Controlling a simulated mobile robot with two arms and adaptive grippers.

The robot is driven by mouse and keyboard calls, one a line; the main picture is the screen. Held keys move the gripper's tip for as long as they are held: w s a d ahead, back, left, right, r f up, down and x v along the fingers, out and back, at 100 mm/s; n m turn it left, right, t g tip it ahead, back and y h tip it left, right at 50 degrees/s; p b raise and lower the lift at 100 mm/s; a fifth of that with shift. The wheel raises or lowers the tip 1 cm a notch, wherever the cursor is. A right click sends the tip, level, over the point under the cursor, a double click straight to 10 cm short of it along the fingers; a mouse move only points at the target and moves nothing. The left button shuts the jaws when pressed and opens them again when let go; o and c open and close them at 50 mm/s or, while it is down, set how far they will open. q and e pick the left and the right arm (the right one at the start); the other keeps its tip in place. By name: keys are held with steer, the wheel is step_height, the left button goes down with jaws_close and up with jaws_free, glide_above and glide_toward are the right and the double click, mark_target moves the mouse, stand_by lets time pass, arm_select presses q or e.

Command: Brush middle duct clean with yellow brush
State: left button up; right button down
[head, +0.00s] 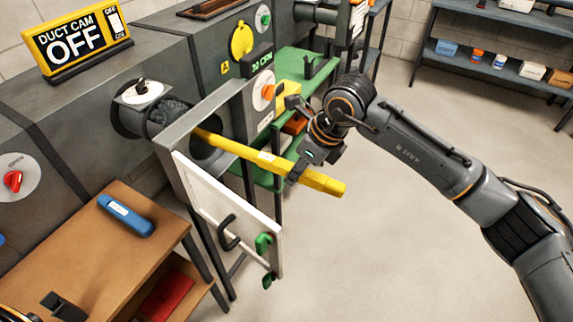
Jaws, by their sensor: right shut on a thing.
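The yellow brush (232,147) shows as a long yellow handle, sloping from a round duct opening (205,152) in a grey panel down to the right. My right gripper (296,172) is shut on the handle near its thick outer end. Behind the panel, a dark grey fuzzy mass (170,112) sits at another round opening; I cannot tell whether it is bristles or dust. A white hinged door (225,205) with a black handle stands open below the opening.
A sign (76,42) reads "DUCT CAM OFF". A wooden table (100,245) at lower left holds a blue tool (126,215). A green shelf unit (300,66) stands behind my right gripper. Supply shelves (500,65) line the back. The floor at centre is clear.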

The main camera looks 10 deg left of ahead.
arm_select(q)
step_height(320, 180, down, 2)
steer(key=shift+d+f+b, duration=0.1)
steer(key=shift+d+b, duration=0.05)
steer(key=shift+b, duration=0.9)
arm_select(e)
steer(key=s+d, duration=0.3)
steer(key=d, duration=0.9)
steer(key=shift+s+d, duration=0.15)
steer(key=shift+s, duration=0.15)
